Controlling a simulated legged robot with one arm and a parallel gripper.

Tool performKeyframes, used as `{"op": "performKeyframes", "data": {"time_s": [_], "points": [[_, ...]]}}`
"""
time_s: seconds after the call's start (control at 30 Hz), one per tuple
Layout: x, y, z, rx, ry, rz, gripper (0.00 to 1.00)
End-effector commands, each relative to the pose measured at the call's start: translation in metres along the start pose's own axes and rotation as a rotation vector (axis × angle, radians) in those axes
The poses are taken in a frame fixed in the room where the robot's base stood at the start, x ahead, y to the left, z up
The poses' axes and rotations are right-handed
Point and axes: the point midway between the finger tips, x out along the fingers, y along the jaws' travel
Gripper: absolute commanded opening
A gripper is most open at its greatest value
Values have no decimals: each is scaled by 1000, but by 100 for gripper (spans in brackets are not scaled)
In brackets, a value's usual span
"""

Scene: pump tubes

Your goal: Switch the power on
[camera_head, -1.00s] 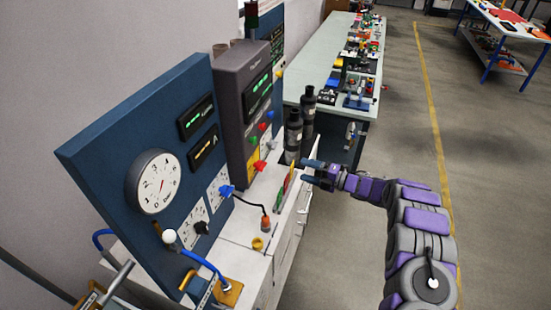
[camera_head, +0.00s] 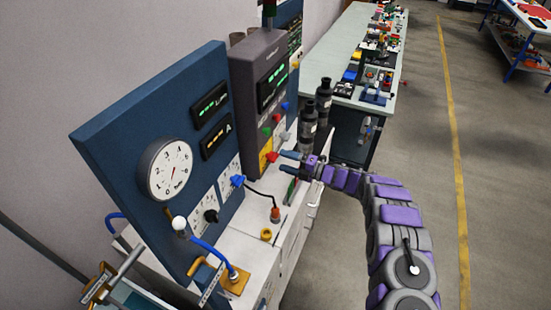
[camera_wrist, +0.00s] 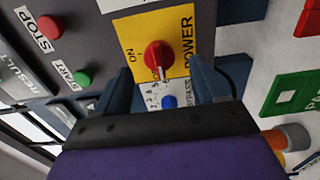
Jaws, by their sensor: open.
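The power switch is a red rotary knob (camera_wrist: 157,57) on a yellow plate (camera_wrist: 180,22) marked POWER and ON. In the wrist view its white pointer line points down the picture, and the ON label is to its left. In the head view the red knob (camera_head: 272,157) is low on the front of the dark grey cabinet (camera_head: 250,85). My gripper (camera_wrist: 163,88) is open and empty, with one finger on each side below the knob in the wrist view. In the head view my gripper (camera_head: 286,161) is just right of the knob. Contact cannot be told.
Red STOP (camera_wrist: 49,27) and green START (camera_wrist: 82,78) buttons are left of the plate. A blue knob (camera_wrist: 169,102) is just below it. Two dark bottles (camera_head: 323,100) stand behind my gripper. A blue gauge panel (camera_head: 130,120) is at the left.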

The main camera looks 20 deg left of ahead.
Motion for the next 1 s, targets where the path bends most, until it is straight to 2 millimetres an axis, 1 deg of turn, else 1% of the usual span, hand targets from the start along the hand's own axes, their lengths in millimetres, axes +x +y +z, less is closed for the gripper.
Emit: {"op": "performKeyframes", "data": {"time_s": [0.03, 0.1, 0.3, 0.43, 0.7, 1.0], "points": [[10, 0, -1, -2, 2, 0, 70], [22, 0, 0, -3, 1, 0, 70], [42, 0, 0, -4, -1, -1, 70], [46, 0, 0, -1, -2, 1, 70], [46, 1, 1, -1, -2, 1, 69], [48, 0, 0, -1, -1, -1, 40]]}}
